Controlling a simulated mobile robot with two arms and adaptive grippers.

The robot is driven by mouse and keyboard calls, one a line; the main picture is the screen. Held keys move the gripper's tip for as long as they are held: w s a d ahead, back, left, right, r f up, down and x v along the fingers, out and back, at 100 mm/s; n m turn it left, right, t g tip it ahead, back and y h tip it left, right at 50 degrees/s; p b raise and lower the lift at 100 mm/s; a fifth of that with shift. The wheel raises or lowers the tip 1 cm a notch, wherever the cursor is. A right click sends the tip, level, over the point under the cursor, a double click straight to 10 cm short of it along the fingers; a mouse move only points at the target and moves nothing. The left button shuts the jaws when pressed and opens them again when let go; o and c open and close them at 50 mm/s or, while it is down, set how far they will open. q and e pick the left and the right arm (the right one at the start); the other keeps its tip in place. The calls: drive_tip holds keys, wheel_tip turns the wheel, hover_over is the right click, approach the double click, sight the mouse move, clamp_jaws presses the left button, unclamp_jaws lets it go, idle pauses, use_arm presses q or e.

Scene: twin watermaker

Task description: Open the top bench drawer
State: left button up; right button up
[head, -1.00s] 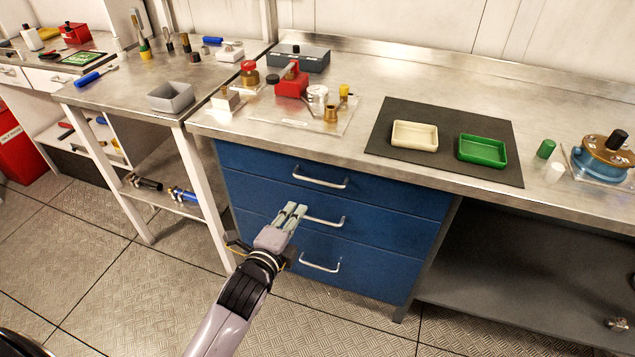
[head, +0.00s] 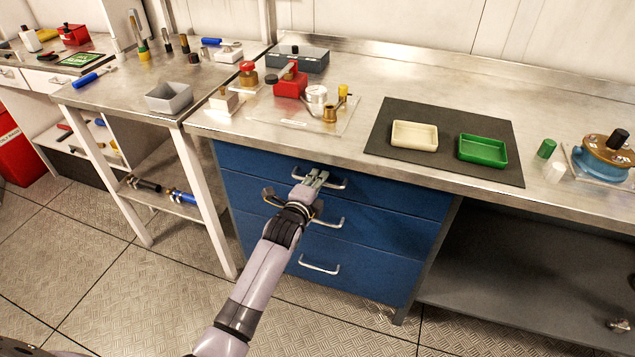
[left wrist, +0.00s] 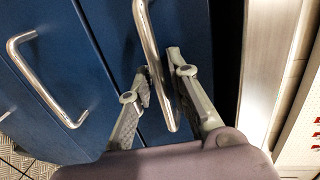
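The blue bench drawer unit has three drawers, each with a metal bar handle. The top drawer (head: 400,194) looks shut, its front flush with the others. My left gripper (head: 318,176) is at the top drawer's handle (head: 338,186). In the left wrist view the handle (left wrist: 153,55) passes between the two fingers of my left gripper (left wrist: 160,68). The fingers sit close on either side, with a narrow gap showing beside the right-hand finger. A firm grip on the bar does not show. My right gripper is not in view.
The middle drawer handle (head: 330,223) and bottom drawer handle (head: 319,267) are below my gripper. The steel benchtop (head: 365,120) overhangs the drawers, with a dark mat (head: 450,165) and tools on it. The floor before the drawers is clear.

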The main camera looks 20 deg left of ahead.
use_arm(q)
drive_tip(key=shift+c, duration=0.6)
clamp_jaws()
